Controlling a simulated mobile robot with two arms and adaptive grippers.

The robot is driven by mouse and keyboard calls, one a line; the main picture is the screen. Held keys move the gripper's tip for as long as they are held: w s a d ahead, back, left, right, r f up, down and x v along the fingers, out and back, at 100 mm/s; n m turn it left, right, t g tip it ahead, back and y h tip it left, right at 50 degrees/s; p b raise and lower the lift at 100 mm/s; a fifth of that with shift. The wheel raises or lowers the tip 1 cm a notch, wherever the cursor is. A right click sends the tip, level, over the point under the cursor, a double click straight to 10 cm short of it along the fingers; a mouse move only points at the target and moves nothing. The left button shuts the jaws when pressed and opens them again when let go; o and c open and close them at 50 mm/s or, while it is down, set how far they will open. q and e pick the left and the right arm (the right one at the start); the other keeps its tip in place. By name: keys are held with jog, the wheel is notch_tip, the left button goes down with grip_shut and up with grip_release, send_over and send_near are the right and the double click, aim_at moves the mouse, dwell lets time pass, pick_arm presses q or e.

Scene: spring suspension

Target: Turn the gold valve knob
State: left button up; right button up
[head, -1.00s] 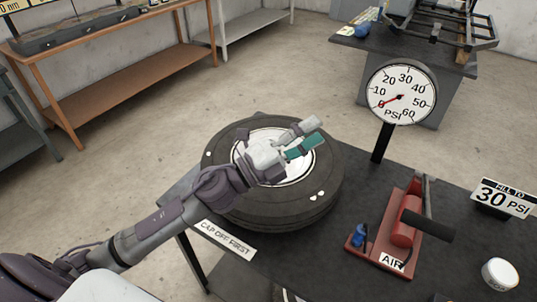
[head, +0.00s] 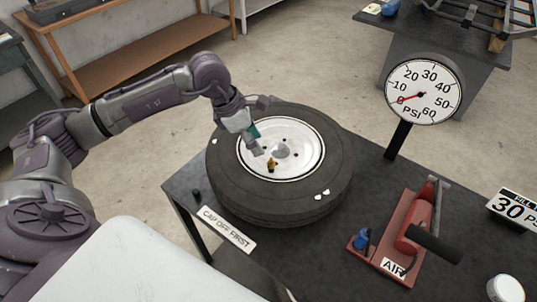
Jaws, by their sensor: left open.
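The gold valve knob (head: 271,164) is a small brass piece standing on the near part of the white wheel rim (head: 312,160), inside the black tyre (head: 232,190). The tyre lies flat on the dark table. My left gripper (head: 257,146) is open and points down over the rim, just up and left of the knob. No contact with the knob is visible. One finger partly hides the other. My right gripper is not in view.
A small black piece (head: 196,193) lies by the table's left edge, near the "CAP OFF FIRST" label (head: 229,229). A pressure gauge (head: 424,90) reads about 0. The red air pump (head: 410,235), white jar (head: 505,289) and "30 PSI" sign (head: 512,210) stand right.

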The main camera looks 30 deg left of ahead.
pick_arm(q)
jog(key=p+x, duration=0.2)
jog(key=x, duration=0.6)
jog(key=shift+w+d+f, duration=0.1)
jog(key=shift+w+f, duration=0.05)
jog(key=shift+f, duration=0.15)
grip_shut()
